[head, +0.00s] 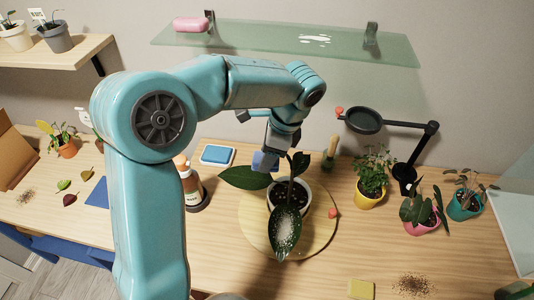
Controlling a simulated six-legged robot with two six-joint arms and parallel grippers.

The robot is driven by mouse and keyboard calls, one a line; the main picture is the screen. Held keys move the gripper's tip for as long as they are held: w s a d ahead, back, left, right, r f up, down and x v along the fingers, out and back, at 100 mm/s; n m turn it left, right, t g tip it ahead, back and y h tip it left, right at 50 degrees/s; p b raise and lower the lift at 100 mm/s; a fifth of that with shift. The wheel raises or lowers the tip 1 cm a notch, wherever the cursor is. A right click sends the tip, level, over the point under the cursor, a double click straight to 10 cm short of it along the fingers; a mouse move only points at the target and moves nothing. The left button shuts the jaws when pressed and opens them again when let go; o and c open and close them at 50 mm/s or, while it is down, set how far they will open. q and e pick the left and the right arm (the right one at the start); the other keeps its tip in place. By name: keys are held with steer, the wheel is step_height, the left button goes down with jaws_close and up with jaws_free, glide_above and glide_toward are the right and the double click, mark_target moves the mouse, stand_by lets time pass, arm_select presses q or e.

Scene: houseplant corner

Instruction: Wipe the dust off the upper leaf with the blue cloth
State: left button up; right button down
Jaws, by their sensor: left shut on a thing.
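The plant (290,193) stands in a white pot on a round wooden board (252,222). One green leaf (245,178) reaches left, and a dark leaf (300,164) stands upright at the top. A large leaf (286,231) hangs toward the front with white dust speckled on it. My left gripper (266,155) is shut on a small blue piece, which looks like the blue cloth (263,162). It is just behind and above the left leaf; I cannot tell whether they touch. My right gripper is not in view.
A brown bottle (190,185) stands left of the board, with a blue-and-white case (218,155) behind. A magnifier (364,120) on a jointed arm and several potted plants stand at right. A glass shelf (290,42) hangs above.

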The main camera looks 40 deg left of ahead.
arm_select(q)
steer(key=shift+s+r+p, duration=0.1)
steer(key=shift+r+p, duration=0.2)
steer(key=shift+r, duration=0.55)
steer(key=shift+w, duration=0.25)
steer(key=shift+s, duration=0.1)
steer(key=shift+s+r, duration=0.1)
steer(key=shift+s, duration=0.05)
steer(key=shift+w, duration=0.2)
